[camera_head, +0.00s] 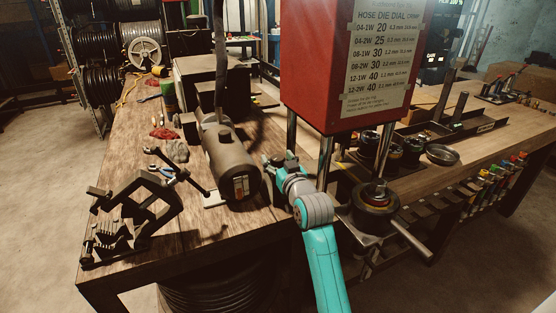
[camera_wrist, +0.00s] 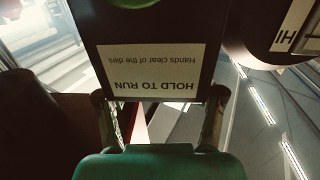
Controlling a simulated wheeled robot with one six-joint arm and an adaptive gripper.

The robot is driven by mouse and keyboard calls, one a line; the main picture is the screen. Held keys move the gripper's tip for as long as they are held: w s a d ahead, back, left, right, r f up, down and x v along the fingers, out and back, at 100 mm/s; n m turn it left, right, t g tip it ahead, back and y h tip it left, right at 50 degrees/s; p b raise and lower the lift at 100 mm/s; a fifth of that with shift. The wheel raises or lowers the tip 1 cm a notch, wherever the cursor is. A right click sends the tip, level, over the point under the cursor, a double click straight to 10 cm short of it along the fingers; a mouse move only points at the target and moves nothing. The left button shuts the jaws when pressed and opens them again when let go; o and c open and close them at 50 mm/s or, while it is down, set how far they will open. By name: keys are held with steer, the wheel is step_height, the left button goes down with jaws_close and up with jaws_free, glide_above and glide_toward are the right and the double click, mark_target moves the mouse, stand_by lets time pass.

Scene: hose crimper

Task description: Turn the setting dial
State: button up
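My gripper (camera_head: 273,164) is beside the crimper's front legs, between the red crimper head (camera_head: 330,60) and a dark cylinder (camera_head: 232,160) lying on the bench. In the wrist view its two fingers (camera_wrist: 161,100) are spread apart with nothing visibly held between them. Beyond them is a dark panel with a white label (camera_wrist: 152,72) reading "HOLD TO RUN", upside down. A dark round part (camera_wrist: 252,30) with a partly cut-off "HI" label is to the upper right. I cannot tell whether this is the setting dial. No dial is clear in the head view.
A printed die chart (camera_head: 378,55) is on the red head. A round metal die assembly (camera_head: 374,198) with a protruding bar stands right of my arm. A black clamp (camera_head: 128,218) is on the wooden bench (camera_head: 215,225) at left. A green round part (camera_wrist: 123,3) tops the wrist view.

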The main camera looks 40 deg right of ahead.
steer(key=shift+s, duration=0.1)
steer(key=v, duration=1.2)
stand_by(0.4)
steer(key=s+a+f+n+g+y, duration=0.1)
steer(key=s+a+f+y, duration=0.2)
steer(key=s+a+f, duration=1.25)
steer(key=s+a+f+n+y, duration=0.1)
steer(key=s+a+f, duration=0.1)
steer(key=s, duration=0.9)
steer(key=s+a+f+n+g+y, duration=0.1)
steer(key=s+a, duration=0.4)
steer(key=s, duration=0.7)
steer(key=shift+a+f+n+y, duration=0.2)
steer(key=shift+f+n+y, duration=0.3)
steer(key=shift+y, duration=0.1)
steer(key=shift+s, duration=0.1)
steer(key=shift+c, duration=0.3)
